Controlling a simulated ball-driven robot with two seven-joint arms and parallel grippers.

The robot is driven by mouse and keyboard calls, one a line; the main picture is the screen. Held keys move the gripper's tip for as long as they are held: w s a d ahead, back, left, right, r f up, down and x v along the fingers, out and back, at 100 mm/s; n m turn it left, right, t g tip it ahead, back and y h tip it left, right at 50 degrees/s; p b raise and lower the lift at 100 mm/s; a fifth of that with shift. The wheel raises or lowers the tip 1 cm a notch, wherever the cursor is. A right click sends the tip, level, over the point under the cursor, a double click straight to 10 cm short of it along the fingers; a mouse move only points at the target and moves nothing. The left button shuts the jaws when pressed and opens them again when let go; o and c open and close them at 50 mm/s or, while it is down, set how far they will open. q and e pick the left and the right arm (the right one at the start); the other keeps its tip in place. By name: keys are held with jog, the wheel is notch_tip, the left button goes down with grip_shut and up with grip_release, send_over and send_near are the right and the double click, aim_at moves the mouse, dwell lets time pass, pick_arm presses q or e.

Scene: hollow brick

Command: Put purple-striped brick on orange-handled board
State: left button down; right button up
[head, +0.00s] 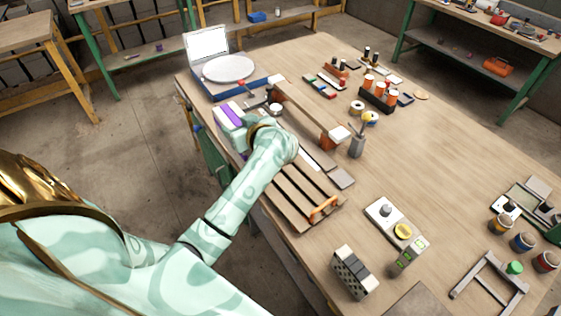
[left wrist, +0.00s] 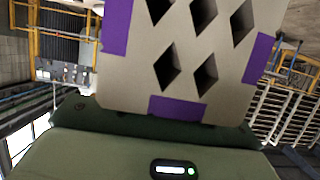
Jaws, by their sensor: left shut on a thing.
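The purple-striped brick (head: 230,118) is pale grey with purple bands and shows at the left edge of the bench in the head view. In the left wrist view the brick (left wrist: 190,60) fills the upper middle, with diamond-shaped holes facing the camera. My left gripper (head: 258,126) is shut on the brick; its fingers are mostly hidden by my wrist. The orange-handled board (head: 296,197) is a slatted wooden board lying on the bench nearer than the brick, with its orange handle (head: 322,209) at the right end. My right gripper is not in view.
A grey-and-white block (head: 354,272) with dark holes stands near the front edge. A long wooden piece (head: 305,113), a grey cup with tools (head: 357,145) and a scale-like device (head: 228,70) stand around the brick. The bench's middle right is clear.

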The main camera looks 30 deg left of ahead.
pick_arm(q)
jog(key=w+d+f+b, duration=0.5)
jog(key=d+f, duration=0.3)
jog(key=f, duration=0.3)
jog(key=shift+w+d, duration=0.15)
jog(key=shift+w, duration=0.2)
jog(key=shift+s, duration=0.1)
jog(key=c, duration=0.7)
grip_release()
jog(key=shift+f, duration=0.2)
jog(key=shift+c, duration=0.2)
jog(key=o, duration=0.4)
